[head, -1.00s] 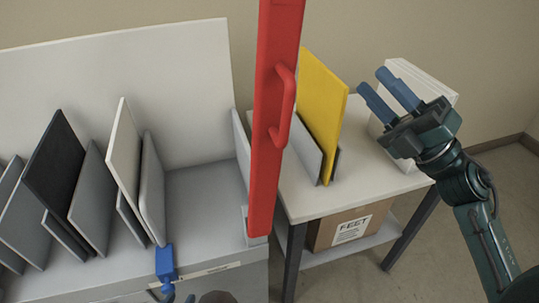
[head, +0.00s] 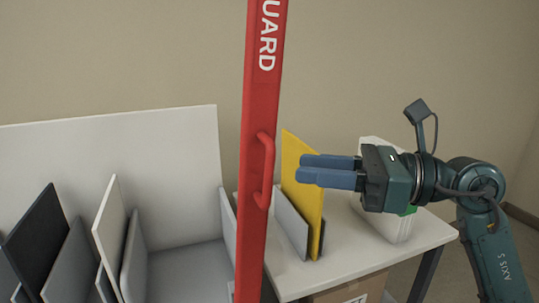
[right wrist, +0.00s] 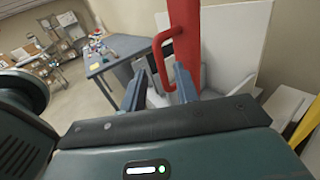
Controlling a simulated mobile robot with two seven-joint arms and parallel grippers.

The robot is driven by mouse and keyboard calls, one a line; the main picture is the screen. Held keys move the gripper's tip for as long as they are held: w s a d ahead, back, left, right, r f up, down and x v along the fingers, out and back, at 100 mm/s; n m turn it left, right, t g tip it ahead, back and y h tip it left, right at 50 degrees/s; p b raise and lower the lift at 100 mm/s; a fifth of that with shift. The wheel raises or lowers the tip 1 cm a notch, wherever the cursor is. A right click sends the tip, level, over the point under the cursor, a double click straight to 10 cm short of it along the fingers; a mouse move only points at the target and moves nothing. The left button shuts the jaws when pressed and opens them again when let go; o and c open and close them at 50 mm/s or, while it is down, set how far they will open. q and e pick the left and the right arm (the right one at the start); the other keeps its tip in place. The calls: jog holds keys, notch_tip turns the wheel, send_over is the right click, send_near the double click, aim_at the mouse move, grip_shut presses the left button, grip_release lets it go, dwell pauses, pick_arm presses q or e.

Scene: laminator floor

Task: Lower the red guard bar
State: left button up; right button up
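The red guard bar (head: 258,110) stands upright in the head view, with white lettering near its top. Its red loop handle (head: 268,170) sticks out on the right side. My right gripper (head: 298,170) is level with the handle, just right of it in the picture, with its fingers pointing left toward it. In the right wrist view the bar (right wrist: 185,50) is ahead, and the handle (right wrist: 158,48) appears between and beyond the two parted fingers (right wrist: 161,72). The fingers are open and hold nothing. My left gripper is not in view.
Black, grey and white boards stand in a grey rack (head: 180,265) on the left. A yellow board (head: 303,190) stands in a holder on the white side table (head: 350,255), behind the right fingers.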

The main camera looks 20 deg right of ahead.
aim_at(270, 165)
jog(key=p+x, duration=0.1)
jog(key=x, duration=0.5)
jog(key=shift+w+a, duration=0.15)
jog(key=shift+a, duration=0.2)
jog(key=shift+c, duration=0.5)
grip_shut()
